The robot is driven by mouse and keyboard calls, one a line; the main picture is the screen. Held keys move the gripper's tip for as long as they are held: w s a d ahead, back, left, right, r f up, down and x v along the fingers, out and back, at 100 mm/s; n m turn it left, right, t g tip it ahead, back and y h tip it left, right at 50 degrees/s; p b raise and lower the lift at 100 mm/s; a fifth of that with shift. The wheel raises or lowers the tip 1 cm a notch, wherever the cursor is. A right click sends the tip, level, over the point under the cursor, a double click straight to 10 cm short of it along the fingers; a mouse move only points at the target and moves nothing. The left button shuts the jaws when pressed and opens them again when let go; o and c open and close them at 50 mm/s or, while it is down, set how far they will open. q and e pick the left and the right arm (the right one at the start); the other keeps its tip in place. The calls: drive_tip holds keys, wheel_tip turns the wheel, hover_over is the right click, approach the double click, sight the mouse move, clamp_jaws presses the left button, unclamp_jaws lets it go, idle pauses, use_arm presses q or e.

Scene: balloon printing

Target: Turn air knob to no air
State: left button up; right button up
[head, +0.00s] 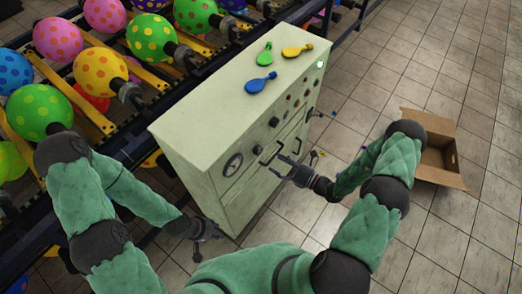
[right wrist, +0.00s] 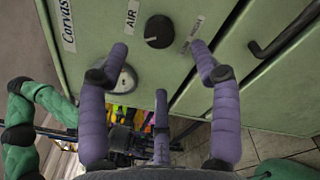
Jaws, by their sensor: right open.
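The air knob (right wrist: 158,31) is a round black dial on the pale green machine, beside a label reading AIR in the right wrist view. In the head view the right gripper (head: 286,168) is in front of the machine's front panel. My left gripper (head: 205,238) hangs empty by the machine's near lower corner, its fingers apparently spread.
A round gauge (right wrist: 122,80) and handles (right wrist: 290,30) are near the knob. An open cardboard box (head: 440,155) lies on the tiled floor at right.

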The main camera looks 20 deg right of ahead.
sight(260, 152)
drive_tip(key=x, duration=0.8)
drive_tip(key=shift+a, duration=0.1)
drive_tip(key=c, duration=1.1)
